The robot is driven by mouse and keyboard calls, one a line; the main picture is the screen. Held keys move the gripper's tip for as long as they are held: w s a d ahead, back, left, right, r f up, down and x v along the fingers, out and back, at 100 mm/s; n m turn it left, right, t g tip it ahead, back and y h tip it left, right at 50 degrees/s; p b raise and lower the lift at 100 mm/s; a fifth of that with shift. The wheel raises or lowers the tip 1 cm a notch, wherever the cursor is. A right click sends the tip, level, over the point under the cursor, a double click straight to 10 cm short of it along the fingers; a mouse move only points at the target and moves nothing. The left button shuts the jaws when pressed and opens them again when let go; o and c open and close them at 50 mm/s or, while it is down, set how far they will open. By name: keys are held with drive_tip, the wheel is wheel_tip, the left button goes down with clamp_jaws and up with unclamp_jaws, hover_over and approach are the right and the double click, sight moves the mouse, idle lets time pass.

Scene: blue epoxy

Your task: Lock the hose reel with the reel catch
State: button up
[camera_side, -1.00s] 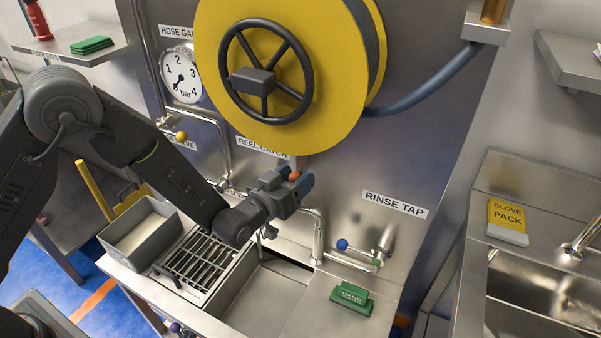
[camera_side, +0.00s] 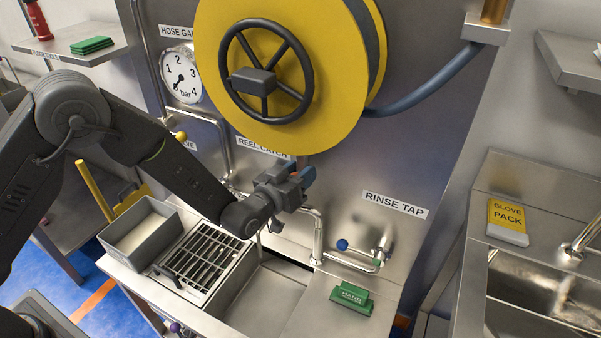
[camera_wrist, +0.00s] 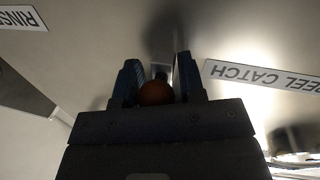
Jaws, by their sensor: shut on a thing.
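The yellow hose reel (camera_side: 218,95), with a black handwheel (camera_side: 297,103), fills the upper middle of the side view. The REEL CATCH label (camera_side: 262,147) is just below it and also shows upside down in the wrist view (camera_wrist: 262,77). My gripper (camera_side: 300,176) is below the reel, to the right of this label. In the wrist view, my gripper (camera_wrist: 158,80) is shut on an orange-brown ball knob (camera_wrist: 156,94), with a blue finger on each side. A small metal part shows behind the knob. The rest of the catch is mostly hidden by the gripper.
A curved metal spout (camera_side: 318,235) stands close below my gripper. The RINSE TAP (camera_side: 343,245), with its blue knob, is to the right. A sink basin, a drain grate (camera_side: 205,262) and a green pad (camera_side: 352,297) lie below.

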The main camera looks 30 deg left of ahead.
drive_tip(key=shift+d, duration=0.2)
clamp_jaws()
drive_tip(key=shift+d+r, duration=0.15)
drive_tip(key=shift+r, duration=2.5)
drive_tip(key=o, duration=0.8)
unclamp_jaws()
drive_tip(key=shift+o, duration=0.3)
drive_tip(key=shift+s+a+f, duration=0.1)
drive_tip(key=shift+s+a, duration=0.05)
drive_tip(key=shift+a, duration=0.05)
approach(302, 155)
drive_tip(key=s, duration=0.4)
drive_tip(key=shift+s+a, duration=0.15)
drive_tip(key=shift+a, duration=0.2)
drive_tip(key=shift+r, duration=0.2)
